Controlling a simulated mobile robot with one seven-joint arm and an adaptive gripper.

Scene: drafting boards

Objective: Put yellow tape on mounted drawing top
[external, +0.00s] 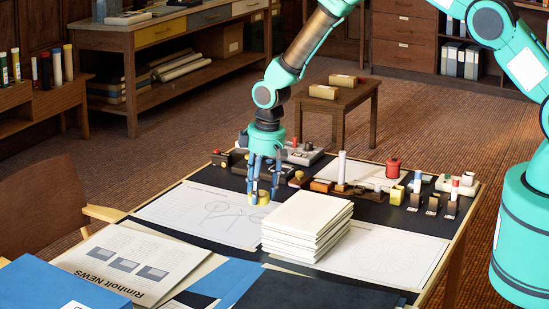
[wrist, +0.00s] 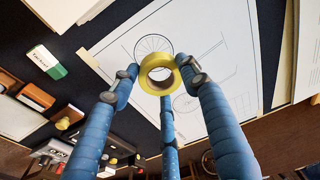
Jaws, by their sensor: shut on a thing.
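The yellow tape (external: 258,198) is a small ring held between the fingertips of my three-fingered blue gripper (external: 264,183). In the wrist view the tape (wrist: 187,72) sits between the fingertips (wrist: 161,80), with its hole facing the camera. My gripper is shut on it. Beneath is a white drawing sheet (external: 175,206) with a bicycle line drawing, lying on the dark board; this drawing (wrist: 226,42) fills the middle of the wrist view. The tape is over the sheet's right part, low; I cannot tell whether it touches. A second sheet (external: 400,262) with a wheel drawing lies at the right.
A stack of white pads (external: 305,228) stands close right of the gripper. Behind it are a red spool (external: 393,167), a yellow block (external: 397,195) and several small stands. A newspaper (external: 135,262) and blue folder (external: 55,288) lie in front. An eraser (wrist: 46,62) lies beside the sheet.

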